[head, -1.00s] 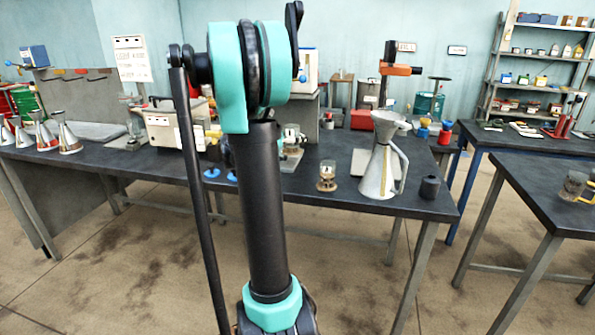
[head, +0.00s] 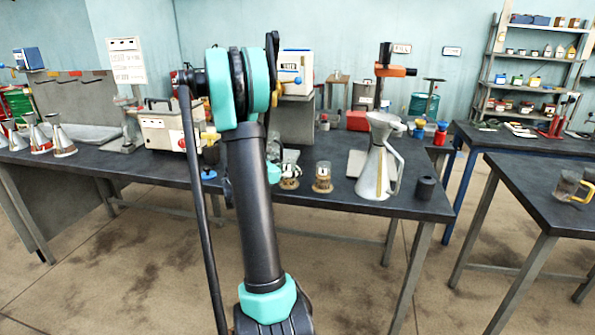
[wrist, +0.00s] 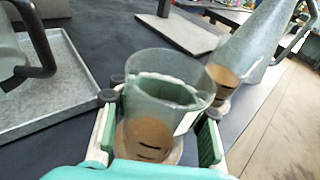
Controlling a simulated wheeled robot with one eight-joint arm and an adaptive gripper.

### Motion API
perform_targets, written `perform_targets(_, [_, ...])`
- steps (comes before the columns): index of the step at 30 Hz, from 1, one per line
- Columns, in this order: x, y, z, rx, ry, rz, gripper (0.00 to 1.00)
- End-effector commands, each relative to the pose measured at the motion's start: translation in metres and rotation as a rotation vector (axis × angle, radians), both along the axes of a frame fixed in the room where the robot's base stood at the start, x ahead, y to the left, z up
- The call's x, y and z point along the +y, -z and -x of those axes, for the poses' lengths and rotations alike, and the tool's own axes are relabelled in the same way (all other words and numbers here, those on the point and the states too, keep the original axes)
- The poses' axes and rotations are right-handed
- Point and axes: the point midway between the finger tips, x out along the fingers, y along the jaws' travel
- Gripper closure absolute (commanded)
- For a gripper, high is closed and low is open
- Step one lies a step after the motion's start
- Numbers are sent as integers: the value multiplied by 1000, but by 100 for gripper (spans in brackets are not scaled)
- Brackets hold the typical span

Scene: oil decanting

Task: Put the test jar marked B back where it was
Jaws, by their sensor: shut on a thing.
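My gripper (wrist: 158,122) is shut around a clear glass test jar (wrist: 150,138) with brown oil in its lower part. Dark marks show on its wall, but I cannot read a letter. In the head view the held jar (head: 290,178) is partly behind my arm, low over the dark bench. I cannot tell whether its base touches the bench. A second, similar jar (head: 322,178) stands upright on the bench just right of it; it also shows behind the held jar in the wrist view (wrist: 226,82).
A metal jug (head: 378,165) with a handle stands right of the jars, and a black cylinder (head: 426,189) near the bench end. A grey metal tray (wrist: 62,85) lies left in the wrist view.

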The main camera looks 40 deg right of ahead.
Motion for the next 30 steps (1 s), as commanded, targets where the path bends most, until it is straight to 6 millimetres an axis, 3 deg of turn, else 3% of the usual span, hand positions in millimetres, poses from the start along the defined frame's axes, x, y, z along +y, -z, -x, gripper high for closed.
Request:
perform_targets(7, [0,3,0,0,0,0,100])
perform_targets(8, [0,2,0,0,0,0,64])
perform_targets(15, [0,2,0,0,0,0,37])
perform_targets(26, [0,-1,0,0,0,0,37])
perform_targets(30, [19,-4,-1,0,-3,0,37])
